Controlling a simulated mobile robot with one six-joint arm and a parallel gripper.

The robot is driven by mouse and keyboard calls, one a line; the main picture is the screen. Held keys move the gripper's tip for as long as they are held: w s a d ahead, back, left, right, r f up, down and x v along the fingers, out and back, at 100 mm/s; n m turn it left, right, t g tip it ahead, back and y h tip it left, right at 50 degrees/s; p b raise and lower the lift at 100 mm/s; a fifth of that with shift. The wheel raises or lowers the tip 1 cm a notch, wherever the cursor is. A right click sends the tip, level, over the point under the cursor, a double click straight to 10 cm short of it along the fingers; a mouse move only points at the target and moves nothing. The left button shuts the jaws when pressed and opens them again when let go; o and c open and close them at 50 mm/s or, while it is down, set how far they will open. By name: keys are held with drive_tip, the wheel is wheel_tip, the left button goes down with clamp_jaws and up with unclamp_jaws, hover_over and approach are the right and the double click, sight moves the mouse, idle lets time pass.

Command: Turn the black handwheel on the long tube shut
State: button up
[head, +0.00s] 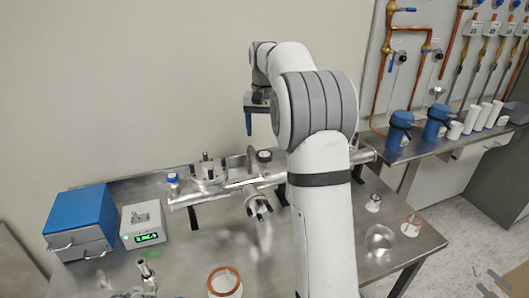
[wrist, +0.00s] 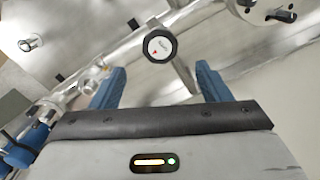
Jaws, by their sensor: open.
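The long metal tube (head: 235,186) lies across the steel bench, partly hidden behind my arm. A round black handwheel (head: 264,155) with a pale cap stands up from it. In the wrist view the handwheel (wrist: 160,45) shows a white label with a small red mark, and the tube (wrist: 125,52) runs behind it. My gripper (head: 249,124) is above and slightly left of the handwheel in the head view. In the wrist view my gripper (wrist: 158,78) is open and empty, its blue fingers either side of the picture below the wheel. No contact with the wheel shows.
Metal fittings (head: 208,168) and a dark-ended port (head: 259,207) adjoin the tube. A blue box (head: 80,222) and a meter with a green display (head: 145,226) stand at left. Air around the gripper looks clear.

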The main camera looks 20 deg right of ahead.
sight(264, 154)
wheel_tip(264, 154, down, 8)
drive_tip(key=shift+r, duration=0.1)
idle(0.4)
